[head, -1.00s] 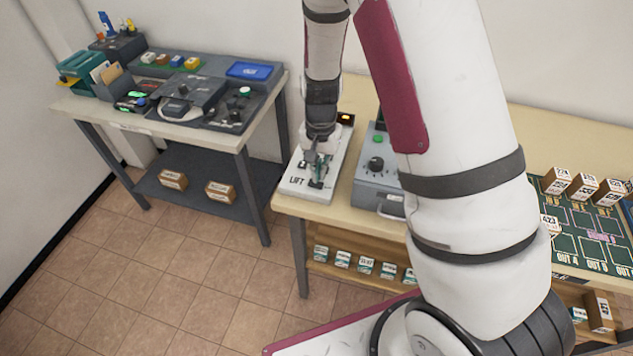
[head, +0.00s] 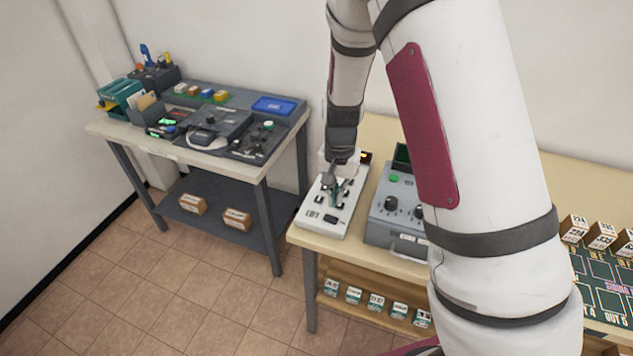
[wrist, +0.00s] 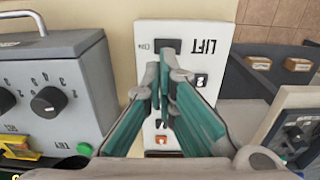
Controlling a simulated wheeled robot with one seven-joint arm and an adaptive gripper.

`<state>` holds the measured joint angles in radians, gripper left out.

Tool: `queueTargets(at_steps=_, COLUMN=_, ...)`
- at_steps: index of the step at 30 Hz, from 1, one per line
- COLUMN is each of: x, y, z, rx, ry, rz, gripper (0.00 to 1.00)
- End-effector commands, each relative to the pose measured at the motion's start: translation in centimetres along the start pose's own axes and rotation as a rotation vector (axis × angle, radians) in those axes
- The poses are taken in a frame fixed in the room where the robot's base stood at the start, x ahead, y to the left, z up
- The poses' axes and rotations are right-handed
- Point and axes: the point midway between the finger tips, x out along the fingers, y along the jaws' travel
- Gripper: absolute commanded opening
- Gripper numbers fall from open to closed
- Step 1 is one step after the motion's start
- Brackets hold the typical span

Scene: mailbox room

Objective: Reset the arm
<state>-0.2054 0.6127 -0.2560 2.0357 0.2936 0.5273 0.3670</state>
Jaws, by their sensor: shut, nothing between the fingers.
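My gripper (head: 335,190) is at the end of my arm, over the white panel marked LIFT (head: 316,222) on the near end of the wooden table. In the wrist view my gripper (wrist: 163,68) has its teal fingers together with nothing between them, in front of the LIFT panel (wrist: 205,30). The panel carries dark switches and an orange button (wrist: 161,141). The fingers hide part of the panel. I cannot tell whether the fingertips touch it.
A grey box with knobs (head: 392,200) stands right of the panel; it also shows in the wrist view (wrist: 70,80). A second table (head: 240,165) with devices and a blue tray (head: 274,105) is at the left. Tiled floor (head: 215,290) lies clear between. Numbered boxes (head: 600,235) stand at the right.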

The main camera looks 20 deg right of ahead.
Motion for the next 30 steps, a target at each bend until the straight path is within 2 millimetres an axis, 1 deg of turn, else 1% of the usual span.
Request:
queueTargets(at_steps=5, x=-0.2, y=0.0, z=0.0, rx=-0.002, ry=0.001, rz=-0.003, gripper=0.00)
queueTargets(at_steps=8, x=-1.7, y=-0.1, z=0.2, rx=-0.015, ry=0.007, rz=-0.020, gripper=0.00)
queueTargets(at_steps=11, x=-4.7, y=-0.1, z=0.8, rx=-0.047, ry=0.021, rz=-0.054, gripper=0.00)
queueTargets(at_steps=12, x=-6.2, y=0.0, z=1.1, rx=-0.065, ry=0.028, rz=-0.070, gripper=0.00)
queueTargets(at_steps=14, x=-8.6, y=0.2, z=1.8, rx=-0.097, ry=0.042, rz=-0.094, gripper=0.00)
queueTargets(at_steps=15, x=-10.2, y=0.4, z=2.3, rx=-0.119, ry=0.052, rz=-0.111, gripper=0.00)
queueTargets(at_steps=17, x=-12.4, y=0.8, z=3.1, rx=-0.153, ry=0.069, rz=-0.132, gripper=0.00)
queueTargets(at_steps=18, x=-13.8, y=1.2, z=3.6, rx=-0.175, ry=0.081, rz=-0.145, gripper=0.00)
queueTargets(at_steps=21, x=-17.2, y=2.2, z=5.2, rx=-0.233, ry=0.115, rz=-0.172, gripper=0.00)
queueTargets(at_steps=24, x=-20.2, y=3.4, z=6.9, rx=-0.290, ry=0.154, rz=-0.194, gripper=0.00)
queueTargets(at_steps=30, x=-25.0, y=6.4, z=10.7, rx=-0.403, ry=0.246, rz=-0.215, gripper=0.00)
